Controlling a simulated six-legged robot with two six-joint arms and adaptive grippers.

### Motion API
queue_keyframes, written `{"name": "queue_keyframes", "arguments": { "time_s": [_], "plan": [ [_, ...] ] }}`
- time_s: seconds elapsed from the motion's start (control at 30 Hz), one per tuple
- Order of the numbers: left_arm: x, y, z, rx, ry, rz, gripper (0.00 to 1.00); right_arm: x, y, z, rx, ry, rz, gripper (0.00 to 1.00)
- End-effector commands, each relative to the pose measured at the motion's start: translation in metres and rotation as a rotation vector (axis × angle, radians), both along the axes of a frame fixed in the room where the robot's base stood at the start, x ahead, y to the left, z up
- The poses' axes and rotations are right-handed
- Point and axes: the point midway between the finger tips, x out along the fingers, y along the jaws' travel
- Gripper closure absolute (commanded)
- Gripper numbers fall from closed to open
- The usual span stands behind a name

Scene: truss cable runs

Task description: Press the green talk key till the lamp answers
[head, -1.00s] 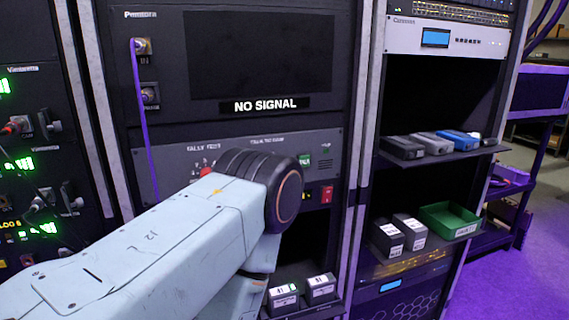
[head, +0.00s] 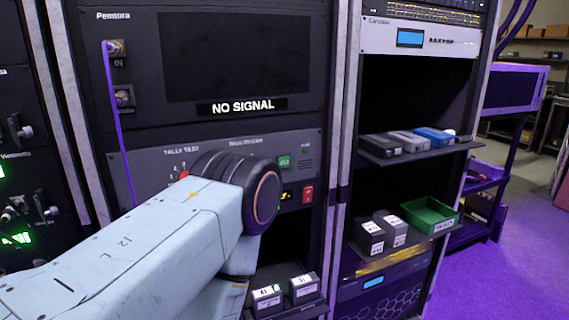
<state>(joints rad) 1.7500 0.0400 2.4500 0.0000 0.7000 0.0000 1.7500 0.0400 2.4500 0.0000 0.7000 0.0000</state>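The joint hides the panel's middle. My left gripper is hidden or out of frame. My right gripper does not show.
A screen (head: 235,60) above has a NO SIGNAL label (head: 243,107). A purple cable (head: 118,130) hangs at its left. The right rack holds shelves with small boxes (head: 390,228) and a green tray (head: 445,228). Purple floor lies open at right.

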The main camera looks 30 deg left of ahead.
Motion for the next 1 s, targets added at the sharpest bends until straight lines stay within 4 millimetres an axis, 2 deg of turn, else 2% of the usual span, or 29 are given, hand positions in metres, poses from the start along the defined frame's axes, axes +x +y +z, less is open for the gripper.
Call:
{"name": "queue_keyframes", "arguments": {
  "time_s": [0.03, 0.3, 1.0],
  "plan": [
    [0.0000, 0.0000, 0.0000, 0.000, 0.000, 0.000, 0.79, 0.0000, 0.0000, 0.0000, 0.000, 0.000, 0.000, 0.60],
    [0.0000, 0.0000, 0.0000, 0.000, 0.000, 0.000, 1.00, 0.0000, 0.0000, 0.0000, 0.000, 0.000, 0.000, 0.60],
    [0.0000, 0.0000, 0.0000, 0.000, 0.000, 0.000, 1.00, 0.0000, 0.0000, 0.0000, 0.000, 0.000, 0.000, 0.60]
  ]
}}
